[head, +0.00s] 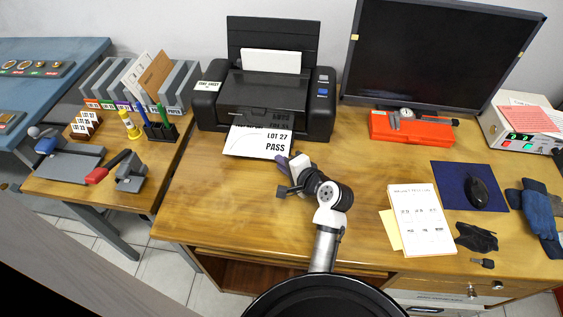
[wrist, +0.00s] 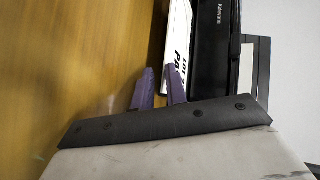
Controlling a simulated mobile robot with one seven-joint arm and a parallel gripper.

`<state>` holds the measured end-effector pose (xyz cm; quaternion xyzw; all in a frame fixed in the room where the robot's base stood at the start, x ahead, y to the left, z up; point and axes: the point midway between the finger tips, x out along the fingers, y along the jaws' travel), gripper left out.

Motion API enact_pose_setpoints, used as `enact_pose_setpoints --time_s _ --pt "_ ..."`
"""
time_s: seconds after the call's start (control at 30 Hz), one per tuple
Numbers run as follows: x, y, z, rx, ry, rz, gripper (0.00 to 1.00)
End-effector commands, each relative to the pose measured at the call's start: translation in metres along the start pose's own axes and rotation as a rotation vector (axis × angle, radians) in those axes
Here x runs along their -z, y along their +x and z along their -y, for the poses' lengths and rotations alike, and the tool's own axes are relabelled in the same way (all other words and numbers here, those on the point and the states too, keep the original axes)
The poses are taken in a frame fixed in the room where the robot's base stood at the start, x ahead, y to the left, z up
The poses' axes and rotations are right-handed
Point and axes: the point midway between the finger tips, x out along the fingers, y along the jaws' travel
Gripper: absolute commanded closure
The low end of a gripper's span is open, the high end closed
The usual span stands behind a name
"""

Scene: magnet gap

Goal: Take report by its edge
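The report is a white sheet (head: 250,146) marked "LOT 27 PASS". In the head view it sticks out of the front of the black printer (head: 272,98), over the desk. In the wrist view the sheet (wrist: 178,35) is a narrow white strip with its lettering partly visible. My gripper (head: 282,165) is near the sheet's front right corner. In the wrist view its two purple fingers (wrist: 159,72) stand apart with a gap between them. One finger overlaps the near end of the sheet in the picture; I cannot tell whether it touches. Nothing is seen held.
The wooden desk (head: 215,205) is clear left of my arm. A monitor (head: 440,50) and a red case (head: 410,130) stand right of the printer. Printed pages (head: 420,220) and a dark mouse pad (head: 455,187) lie further right. A side table with a file rack (head: 95,85) is at left.

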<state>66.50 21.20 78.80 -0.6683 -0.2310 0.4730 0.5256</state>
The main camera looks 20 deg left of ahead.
Motion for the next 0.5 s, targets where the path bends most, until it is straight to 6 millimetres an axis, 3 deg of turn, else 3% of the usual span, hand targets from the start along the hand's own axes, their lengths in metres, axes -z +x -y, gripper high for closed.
enact_pose_setpoints --time_s 0.2,0.5 --pt "0.0000 -0.0002 -0.0001 0.000 0.000 0.000 1.00" --pt "0.0001 -0.0026 0.0054 -0.001 0.000 0.000 1.00"
